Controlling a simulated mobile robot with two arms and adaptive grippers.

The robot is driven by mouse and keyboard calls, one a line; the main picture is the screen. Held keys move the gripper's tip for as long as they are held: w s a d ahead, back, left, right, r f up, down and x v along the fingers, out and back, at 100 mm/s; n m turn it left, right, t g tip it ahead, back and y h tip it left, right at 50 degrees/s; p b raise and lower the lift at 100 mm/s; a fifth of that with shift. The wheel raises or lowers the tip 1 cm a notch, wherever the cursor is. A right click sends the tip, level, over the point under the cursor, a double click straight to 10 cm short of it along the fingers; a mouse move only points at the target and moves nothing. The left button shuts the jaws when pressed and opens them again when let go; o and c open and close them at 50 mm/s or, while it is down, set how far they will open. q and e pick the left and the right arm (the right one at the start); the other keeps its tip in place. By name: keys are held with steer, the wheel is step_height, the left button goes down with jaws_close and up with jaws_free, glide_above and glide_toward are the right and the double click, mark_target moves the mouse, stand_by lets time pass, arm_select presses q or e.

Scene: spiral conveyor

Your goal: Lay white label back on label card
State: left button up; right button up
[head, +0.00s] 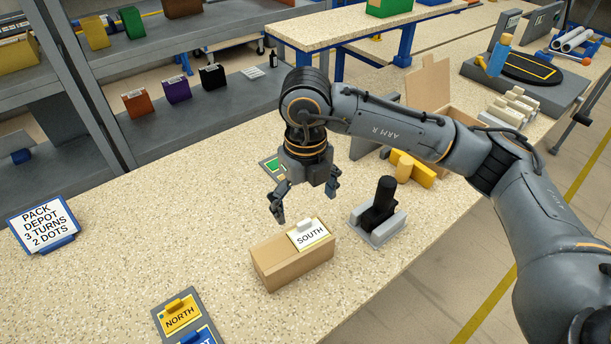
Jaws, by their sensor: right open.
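The white label (310,236), marked SOUTH and with a small white grip on it, lies on top of a closed brown cardboard box (280,272), at its right end. My right gripper (305,203) is open and empty above the label, apart from it. A grey label card (157,314) lies at the front, cut off by the bottom edge. On it are a yellow label (181,315) marked NORTH and a partly cut-off blue label (200,337). My left gripper is not in view.
A black tool (381,200) stands in a grey holder (377,234) right of the box. Behind my right gripper are a partly hidden card with a green patch (272,164) and yellow blocks (415,169). A sign (43,228) stands at left. The table between is clear.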

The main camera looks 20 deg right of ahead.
mark_target(306, 223)
steer(key=shift+f+p, duration=0.5)
steer(key=shift+f, duration=2.3)
steer(key=shift+c, duration=0.5)
jaws_close()
